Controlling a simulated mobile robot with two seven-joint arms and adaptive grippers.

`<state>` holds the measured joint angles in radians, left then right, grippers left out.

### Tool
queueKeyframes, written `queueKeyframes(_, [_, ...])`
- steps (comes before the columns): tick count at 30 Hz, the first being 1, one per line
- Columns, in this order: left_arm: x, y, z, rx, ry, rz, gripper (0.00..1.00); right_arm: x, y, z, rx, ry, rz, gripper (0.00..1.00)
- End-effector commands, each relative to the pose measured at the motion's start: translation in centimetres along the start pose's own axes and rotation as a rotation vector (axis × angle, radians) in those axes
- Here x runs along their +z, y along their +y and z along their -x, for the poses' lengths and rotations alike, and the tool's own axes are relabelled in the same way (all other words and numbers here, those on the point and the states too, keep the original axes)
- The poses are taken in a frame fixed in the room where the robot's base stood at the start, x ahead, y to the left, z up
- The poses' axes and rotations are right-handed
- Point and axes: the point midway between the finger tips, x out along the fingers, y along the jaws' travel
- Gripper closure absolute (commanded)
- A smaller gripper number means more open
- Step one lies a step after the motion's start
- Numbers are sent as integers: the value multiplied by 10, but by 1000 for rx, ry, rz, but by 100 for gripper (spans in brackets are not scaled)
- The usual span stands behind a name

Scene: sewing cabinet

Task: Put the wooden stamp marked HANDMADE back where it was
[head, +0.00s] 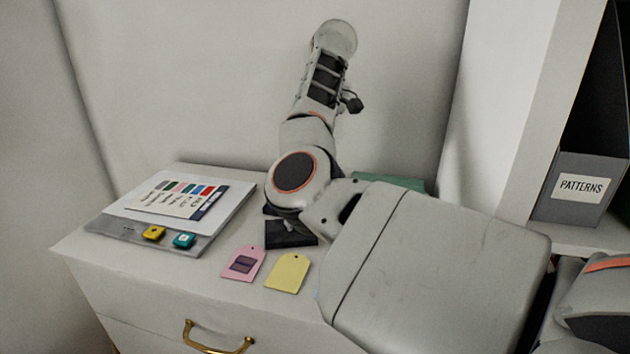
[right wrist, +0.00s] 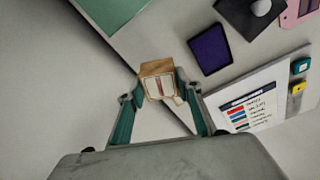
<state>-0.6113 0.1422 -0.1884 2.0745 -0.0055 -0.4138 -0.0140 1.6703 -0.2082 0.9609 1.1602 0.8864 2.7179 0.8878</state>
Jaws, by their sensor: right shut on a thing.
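In the right wrist view a wooden block, the stamp (right wrist: 157,70), sits between the fingertips of my right gripper (right wrist: 157,88). The gripper is shut on it. The stamp's near face is pale with a reddish-brown strip, and I cannot read any marking. It appears held up near the back edge of the cabinet top, apart from the things lying there. In the head view my right arm reaches up toward the wall, and the stamp and fingers do not show. My left gripper is not in view.
A purple pad (right wrist: 210,48) and green item (right wrist: 112,8) flank bare cabinet top (right wrist: 155,35). A black base (head: 290,236), pink tag (head: 243,263), yellow tag (head: 287,272) and colour sheet (head: 178,196) with yellow (head: 154,233) and teal (head: 184,240) pieces lie nearby. A PATTERNS box (head: 578,188) stands right.

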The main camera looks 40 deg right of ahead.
Motion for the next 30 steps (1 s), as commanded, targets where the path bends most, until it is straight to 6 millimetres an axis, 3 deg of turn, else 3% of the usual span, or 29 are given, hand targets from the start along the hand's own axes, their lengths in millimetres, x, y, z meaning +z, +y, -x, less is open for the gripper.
queueKeyframes(1, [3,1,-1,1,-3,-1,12,1,0,-10,0,-2,0,88])
queueKeyframes(8, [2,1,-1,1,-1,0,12,3,0,-21,1,1,0,88])
queueKeyframes(16, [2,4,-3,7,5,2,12,9,0,-59,0,-3,0,88])
queueKeyframes(22, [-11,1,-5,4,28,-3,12,9,0,-58,1,2,1,88])
queueKeyframes(29, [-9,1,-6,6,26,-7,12,9,0,-63,0,1,1,88])
queueKeyframes(30, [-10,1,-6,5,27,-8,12,9,0,-62,0,1,1,58])
